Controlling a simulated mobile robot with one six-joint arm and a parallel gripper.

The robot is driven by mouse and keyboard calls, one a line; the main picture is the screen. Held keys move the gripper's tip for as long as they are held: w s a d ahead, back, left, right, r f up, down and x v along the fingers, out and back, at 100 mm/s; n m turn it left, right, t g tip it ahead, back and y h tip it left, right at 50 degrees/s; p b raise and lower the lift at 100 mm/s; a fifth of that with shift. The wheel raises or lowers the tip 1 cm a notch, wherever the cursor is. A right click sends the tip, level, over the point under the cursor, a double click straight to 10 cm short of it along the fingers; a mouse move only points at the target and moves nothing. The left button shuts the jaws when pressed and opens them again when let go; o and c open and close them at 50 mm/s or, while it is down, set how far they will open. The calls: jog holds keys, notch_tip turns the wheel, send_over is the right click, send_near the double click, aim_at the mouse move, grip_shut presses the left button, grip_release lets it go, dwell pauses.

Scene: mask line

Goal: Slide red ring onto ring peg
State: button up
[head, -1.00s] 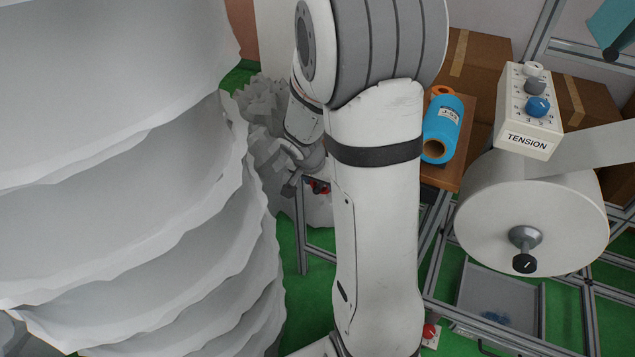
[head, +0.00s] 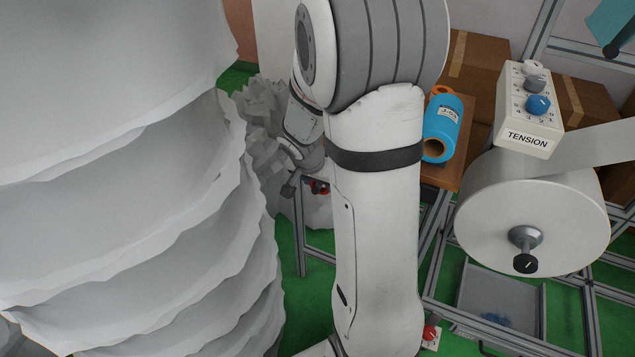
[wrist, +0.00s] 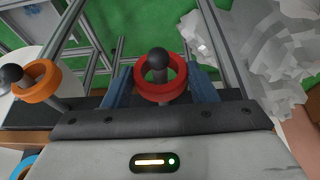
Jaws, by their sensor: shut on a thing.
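The red ring (wrist: 175,91) is between the two blue fingers of my gripper (wrist: 160,88) in the wrist view, and the gripper is shut on it. A dark ball-topped peg (wrist: 158,58) shows through the ring's opening, its ball overlapping the far rim. The ring looks to be around the peg; its height on the shaft is hard to judge. In the head view, a small red patch (head: 320,188) beside the grey gripper end looks like the ring. My arm hides much of that area.
An orange ring (wrist: 50,88) is by another ball-topped peg (wrist: 11,74) at the wrist view's left. Crumpled grey material (wrist: 285,45) lies at right. The blue roll (head: 446,118), tension box (head: 529,105) and white reel (head: 500,215) stand right of my arm. White pleated material (head: 120,180) fills the left.

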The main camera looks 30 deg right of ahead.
jog(key=shift+f, duration=0.1)
dwell(0.3)
jog(key=o, duration=1)
jog(key=shift+o, duration=0.2)
jog(key=p+v, duration=0.1)
jog(key=v, duration=0.7)
jog(key=s+a+r+n+y+p, duration=0.1)
jog(key=s+a+r+n+p, duration=0.4)
jog(key=s+r, duration=0.3)
jog(key=s+a+r+n+y+p, duration=0.2)
jog(key=s+a+r+n+p, duration=0.3)
jog(key=r, duration=0.6)
jog(key=s+p, duration=0.2)
jog(key=s, duration=0.1)
jog(key=shift+s+a+y+p, duration=0.2)
jog(key=shift+a+y+p, duration=0.1)
jog(key=shift+a+p, duration=0.05)
jog(key=shift+r, duration=0.1)
